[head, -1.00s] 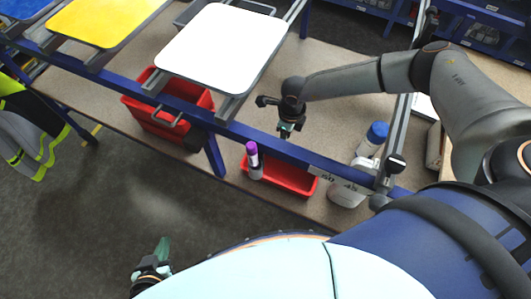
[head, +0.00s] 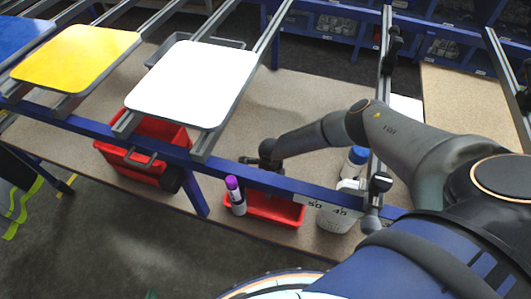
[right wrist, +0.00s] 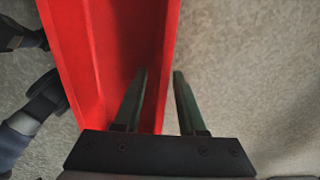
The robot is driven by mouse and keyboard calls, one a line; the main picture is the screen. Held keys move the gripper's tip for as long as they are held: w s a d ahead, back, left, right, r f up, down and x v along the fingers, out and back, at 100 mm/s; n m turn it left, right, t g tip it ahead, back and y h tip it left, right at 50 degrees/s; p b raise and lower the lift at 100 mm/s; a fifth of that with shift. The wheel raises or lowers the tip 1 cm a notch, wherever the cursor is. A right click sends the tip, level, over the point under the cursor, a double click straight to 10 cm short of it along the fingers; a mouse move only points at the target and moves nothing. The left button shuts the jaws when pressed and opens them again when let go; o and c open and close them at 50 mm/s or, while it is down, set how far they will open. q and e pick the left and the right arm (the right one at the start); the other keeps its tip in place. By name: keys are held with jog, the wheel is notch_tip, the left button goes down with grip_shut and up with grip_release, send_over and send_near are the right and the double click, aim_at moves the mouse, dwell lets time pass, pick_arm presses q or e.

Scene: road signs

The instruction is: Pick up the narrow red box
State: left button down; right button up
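The narrow red box (head: 278,209) stands on the brown bench board, partly behind the blue rail in the head view. It also shows in the right wrist view (right wrist: 105,45). My right gripper (right wrist: 160,72) is open there, its green fingers on either side of the box's right wall; I cannot tell whether they touch it. In the head view the rail hides these fingers. Of my left gripper (head: 151,294), only a green tip shows at the bottom edge.
A purple-capped bottle (head: 235,196) stands at the box's left end. A blue-capped white bottle (head: 340,215) stands to its right. A larger red bin (head: 145,150) is farther left. The blue rail (head: 170,148) and white sign (head: 190,85) lie over the bench.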

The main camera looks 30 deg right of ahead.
jog(key=shift+f, duration=0.2)
grip_shut()
dwell(1.3)
